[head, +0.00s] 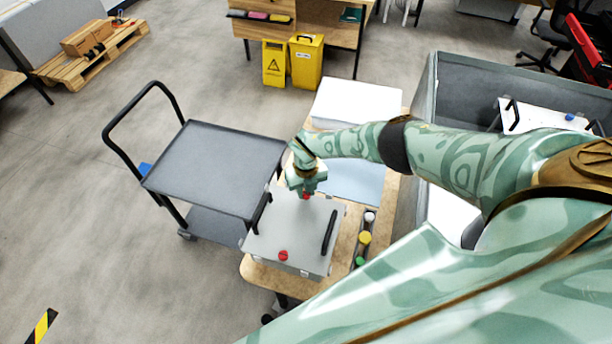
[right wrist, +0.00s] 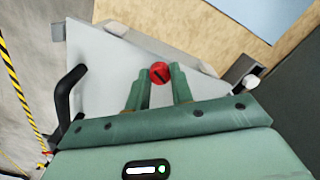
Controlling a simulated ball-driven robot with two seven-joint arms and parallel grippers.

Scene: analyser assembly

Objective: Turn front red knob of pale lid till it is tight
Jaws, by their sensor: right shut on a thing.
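The pale lid (head: 291,232) is a light grey plate with black handles on its left and right sides. One red knob (head: 306,196) is at its upper edge in the head view, mostly under my right gripper (head: 306,190). A second red knob (head: 283,255) is at its lower edge, free of any gripper. In the right wrist view, the red knob (right wrist: 161,72) with a dark slot is between the tips of my right gripper (right wrist: 160,78), which is shut on it. The lid (right wrist: 110,62) lies flat beneath. My left gripper is not in view.
A wooden table (head: 258,272) carries the lid. Right of the lid stands a narrow holder with white, yellow (head: 365,238) and green caps. A grey cart (head: 215,165) stands close on the left. A large grey bin (head: 470,80) is at the right.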

